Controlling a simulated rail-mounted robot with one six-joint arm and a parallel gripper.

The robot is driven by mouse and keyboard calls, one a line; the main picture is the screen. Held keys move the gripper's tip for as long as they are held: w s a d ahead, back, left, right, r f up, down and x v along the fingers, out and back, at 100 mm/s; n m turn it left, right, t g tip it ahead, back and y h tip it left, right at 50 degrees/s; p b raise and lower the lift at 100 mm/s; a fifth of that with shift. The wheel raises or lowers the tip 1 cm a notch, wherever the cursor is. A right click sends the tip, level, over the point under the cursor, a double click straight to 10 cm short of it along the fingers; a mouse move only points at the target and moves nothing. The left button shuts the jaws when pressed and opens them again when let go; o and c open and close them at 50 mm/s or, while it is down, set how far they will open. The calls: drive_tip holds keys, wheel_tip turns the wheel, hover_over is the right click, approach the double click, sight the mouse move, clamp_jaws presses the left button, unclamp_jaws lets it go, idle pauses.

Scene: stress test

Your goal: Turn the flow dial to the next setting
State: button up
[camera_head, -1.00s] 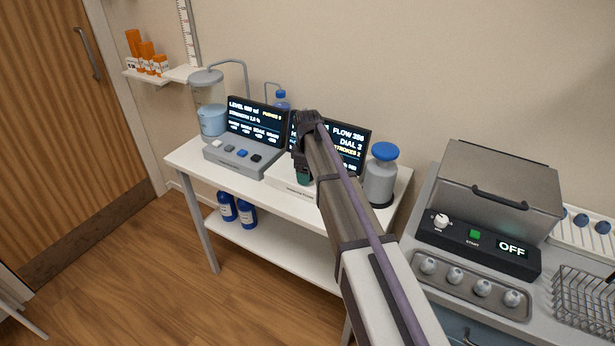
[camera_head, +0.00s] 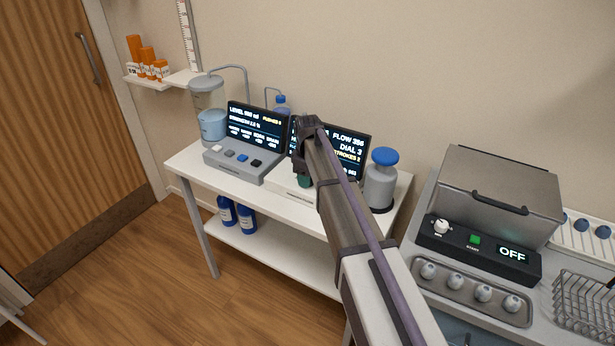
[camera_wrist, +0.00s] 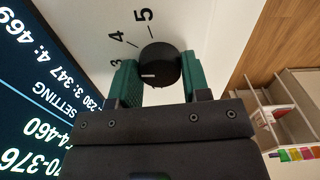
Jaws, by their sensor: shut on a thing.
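The flow dial (camera_wrist: 160,60) is a black round knob in the wrist view, with a white mark on its left side toward the number 3. The printed numbers 3, 4 and 5 curve around it. My gripper (camera_wrist: 157,80) has one green finger on each side of the dial and is shut on it. In the head view my gripper (camera_head: 304,181) is low over the white pump base (camera_head: 287,189), and the dial is hidden. The screen (camera_head: 350,150) behind it reads DIAL 3 and STROKES 2.
A second console (camera_head: 238,159) with buttons and a screen stands left on the white table (camera_head: 200,166). A grey bottle with a blue cap (camera_head: 381,180) stands close to the right of the pump. A metal box (camera_head: 497,185) reading OFF is farther right.

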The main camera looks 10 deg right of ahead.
drive_tip(key=m, duration=0.3)
drive_tip(key=shift+m, duration=0.4)
drive_tip(key=m, duration=0.3)
drive_tip(key=shift+m, duration=0.4)
drive_tip(key=m, duration=0.3)
drive_tip(key=shift+m, duration=2.1)
drive_tip(key=o, duration=0.9)
